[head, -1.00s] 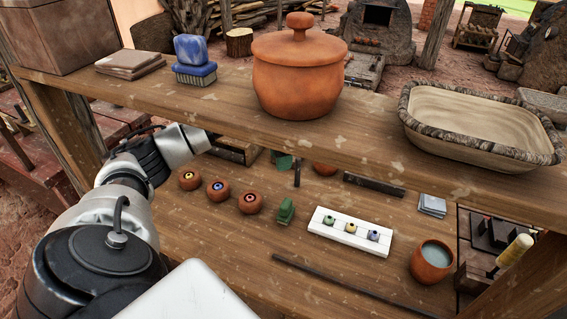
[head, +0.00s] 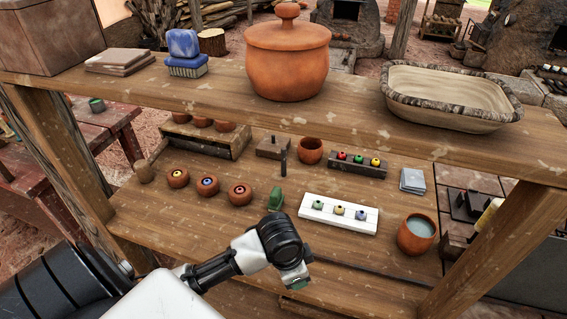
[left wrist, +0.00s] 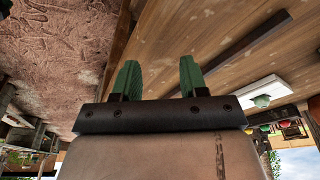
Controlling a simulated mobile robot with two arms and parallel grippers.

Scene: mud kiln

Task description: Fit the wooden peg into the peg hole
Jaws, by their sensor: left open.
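On the lower shelf a dark wooden block (head: 273,147) has a small mark on top, which may be the peg hole. A thin dark upright piece (head: 283,163) stands just in front of it. A lighter, stubby wooden piece (head: 145,172) stands at the shelf's left end. I cannot tell for certain which is the peg. My left gripper (head: 297,284) is low at the front of the lower shelf, pointing down, well apart from these pieces. In the left wrist view its green fingers (left wrist: 160,76) are spread with nothing between them. My right gripper is not in view.
The upper shelf (head: 340,125) overhangs the lower one and carries a lidded clay pot (head: 288,60) and a basin (head: 450,95). Below are clay pots (head: 208,186), a green piece (head: 276,198), a white board (head: 339,214) with small cups, and a filled cup (head: 417,235).

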